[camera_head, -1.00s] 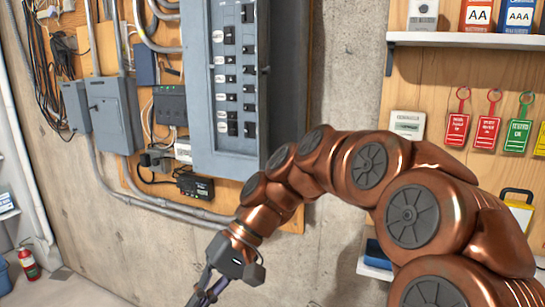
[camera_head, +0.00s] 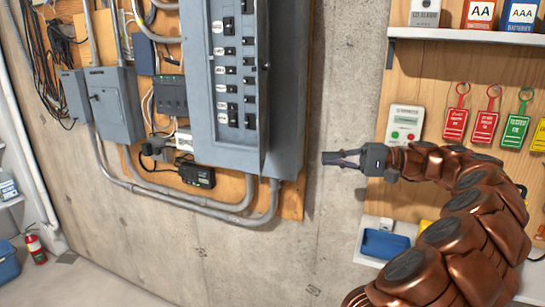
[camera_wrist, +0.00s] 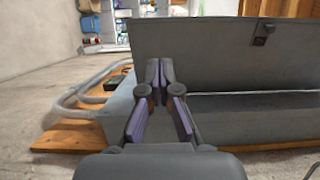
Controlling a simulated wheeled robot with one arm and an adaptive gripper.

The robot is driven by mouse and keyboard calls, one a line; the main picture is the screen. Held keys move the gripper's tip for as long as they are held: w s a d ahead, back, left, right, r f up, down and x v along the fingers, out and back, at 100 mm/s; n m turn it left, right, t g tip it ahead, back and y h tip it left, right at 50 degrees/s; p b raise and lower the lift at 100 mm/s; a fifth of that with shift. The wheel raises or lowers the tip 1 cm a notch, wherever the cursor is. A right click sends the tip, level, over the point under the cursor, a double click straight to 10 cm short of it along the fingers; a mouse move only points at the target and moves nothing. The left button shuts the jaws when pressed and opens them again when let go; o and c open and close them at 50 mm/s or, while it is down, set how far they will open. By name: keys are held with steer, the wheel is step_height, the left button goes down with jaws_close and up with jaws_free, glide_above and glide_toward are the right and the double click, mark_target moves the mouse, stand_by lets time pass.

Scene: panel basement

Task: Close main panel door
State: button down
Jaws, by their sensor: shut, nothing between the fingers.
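The main panel (camera_head: 224,85) is a grey box on the wall with rows of black breakers showing. Its grey door (camera_head: 287,75) stands open, jutting out from the panel's right side, seen at a steep angle. A small dark latch (camera_wrist: 262,34) sits near the door's outer edge in the wrist view, where the door (camera_wrist: 205,50) spreads across the upper right. My gripper (camera_head: 325,158) is shut and empty, to the right of the door's lower part and apart from it. In the wrist view, its fingers (camera_wrist: 157,75) meet in front of the door's lower end.
Conduits (camera_head: 190,205) run below the panel. A shelf (camera_head: 465,38) with battery boxes and hanging red and green tags (camera_head: 487,122) are at right. A blue tray (camera_head: 387,244) sits below my gripper. Bare concrete wall (camera_head: 340,75) lies between panel and tags.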

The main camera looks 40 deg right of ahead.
mark_target(260, 157)
steer(key=shift+b+x, duration=2.55)
steer(key=shift+b, duration=2.2)
steer(key=shift+p+x, duration=0.95)
steer(key=shift+x, duration=3.4)
steer(key=shift+a, duration=0.15)
steer(key=shift+a+f, duration=0.1)
